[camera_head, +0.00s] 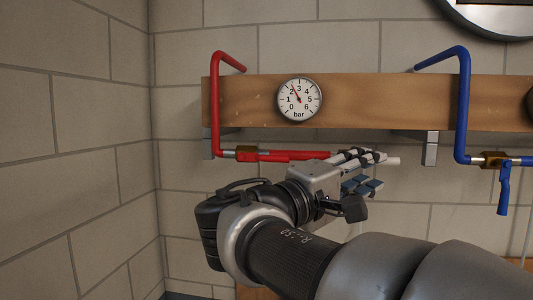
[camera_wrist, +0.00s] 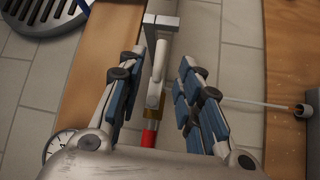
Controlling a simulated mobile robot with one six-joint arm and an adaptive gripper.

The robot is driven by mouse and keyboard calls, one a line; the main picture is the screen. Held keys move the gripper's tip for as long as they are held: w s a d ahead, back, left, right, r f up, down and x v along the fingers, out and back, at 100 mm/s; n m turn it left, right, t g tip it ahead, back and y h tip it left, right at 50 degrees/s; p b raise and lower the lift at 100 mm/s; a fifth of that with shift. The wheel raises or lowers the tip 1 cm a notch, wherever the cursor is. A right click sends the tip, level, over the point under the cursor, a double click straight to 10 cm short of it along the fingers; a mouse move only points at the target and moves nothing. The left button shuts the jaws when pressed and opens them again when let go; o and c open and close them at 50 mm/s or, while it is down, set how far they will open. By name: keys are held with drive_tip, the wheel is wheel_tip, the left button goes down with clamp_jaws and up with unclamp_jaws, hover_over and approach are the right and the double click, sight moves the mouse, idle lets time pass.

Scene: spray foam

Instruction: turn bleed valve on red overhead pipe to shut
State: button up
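The red overhead pipe (camera_head: 215,105) comes down along the board's left end and turns right. A pale end piece (camera_head: 393,161) shows past my fingers. My gripper (camera_head: 375,172) is at the right end of this run. In the wrist view my gripper (camera_wrist: 163,60) is open, its blue-padded fingers on either side of a pale piece (camera_wrist: 157,75), a brass fitting (camera_wrist: 152,113) and a red part (camera_wrist: 149,138). Contact is not clear.
A wooden board (camera_head: 360,100) carries a pressure gauge (camera_head: 299,99) reading a little above 2 bar. A blue pipe (camera_head: 464,105) with a brass valve and a hanging blue lever (camera_head: 503,190) is at right. A metal bracket (camera_head: 430,148) stands between. Tiled wall lies behind.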

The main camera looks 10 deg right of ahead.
drive_tip(key=p+x, duration=0.1)
drive_tip(key=x, duration=0.6)
drive_tip(key=shift+w, duration=0.1)
drive_tip(key=shift+c, duration=0.4)
clamp_jaws()
drive_tip(key=shift+r, duration=0.1)
